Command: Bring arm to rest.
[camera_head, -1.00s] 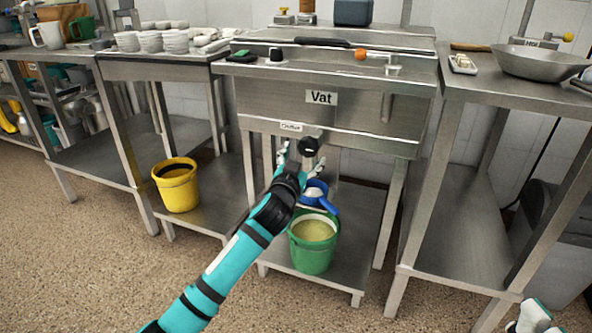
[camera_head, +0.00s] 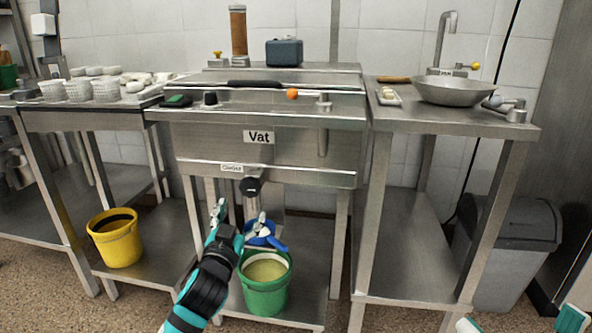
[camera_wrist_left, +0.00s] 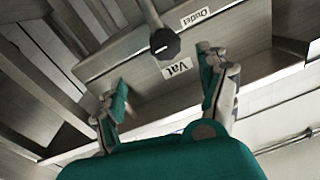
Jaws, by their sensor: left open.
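My left gripper (camera_head: 240,212) is in front of the vat, below its lower front edge. Its fingers are spread with nothing between them, as the left wrist view (camera_wrist_left: 163,68) also shows. A black round outlet knob (camera_head: 250,186) on the vat (camera_head: 210,140) is just beyond the fingertips; it also shows in the left wrist view (camera_wrist_left: 165,43), apart from both fingers. White and teal parts of my right gripper (camera_head: 570,319) show at the bottom right edge, mostly cut off, so its opening is unclear.
A green bucket (camera_head: 265,299) with pale yellow contents stands on the lower shelf near my left gripper, with a blue scoop-like item (camera_head: 262,238) behind it. A yellow bucket (camera_head: 118,247) stands left. A steel table (camera_head: 455,122) carries a wide pan (camera_head: 453,92). A grey bin (camera_head: 512,262) stands right.

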